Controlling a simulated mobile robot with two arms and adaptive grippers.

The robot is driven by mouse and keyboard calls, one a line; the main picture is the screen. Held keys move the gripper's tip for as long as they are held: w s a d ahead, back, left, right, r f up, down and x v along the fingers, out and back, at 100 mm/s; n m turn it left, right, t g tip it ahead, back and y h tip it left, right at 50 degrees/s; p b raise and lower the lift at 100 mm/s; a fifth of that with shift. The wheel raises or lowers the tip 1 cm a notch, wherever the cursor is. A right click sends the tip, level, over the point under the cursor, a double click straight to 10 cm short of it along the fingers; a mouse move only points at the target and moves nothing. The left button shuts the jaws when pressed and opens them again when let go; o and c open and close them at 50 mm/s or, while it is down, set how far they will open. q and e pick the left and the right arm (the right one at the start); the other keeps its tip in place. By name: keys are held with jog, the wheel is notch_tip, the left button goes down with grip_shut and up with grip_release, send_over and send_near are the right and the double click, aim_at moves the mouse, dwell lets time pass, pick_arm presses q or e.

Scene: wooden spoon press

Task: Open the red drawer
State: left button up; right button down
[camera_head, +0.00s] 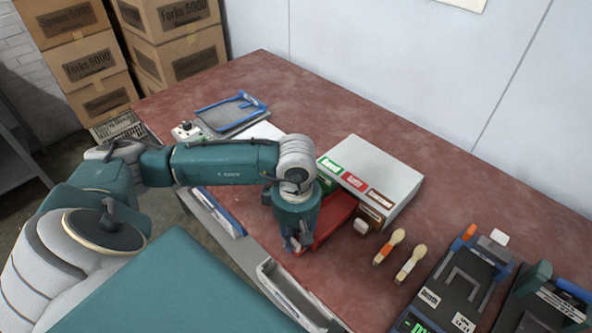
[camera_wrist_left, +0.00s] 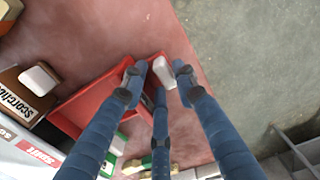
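The red drawer (camera_head: 335,215) stands pulled out from the white drawer cabinet (camera_head: 385,172), below its red label. It also shows in the left wrist view (camera_wrist_left: 92,103), with its white handle (camera_wrist_left: 163,70) at the front. My left gripper (camera_head: 297,243) points down at the drawer's front end. In the left wrist view its fingertips (camera_wrist_left: 160,74) lie on either side of the white handle. A small gap shows at the left finger; firm contact is unclear. The handle is hidden in the head view. My right gripper is not in view.
The brown drawer's white handle (camera_head: 361,227) is beside the red drawer. Two spoons (camera_head: 400,255) lie to the right, with dark machines (camera_head: 460,285) beyond. A blue-edged tray (camera_head: 230,112) is at the back left. The table's front edge is close to the gripper.

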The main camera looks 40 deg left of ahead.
pick_arm(q)
notch_tip(320, 180, up, 11)
jog(key=shift+r, duration=0.15)
dwell(0.7)
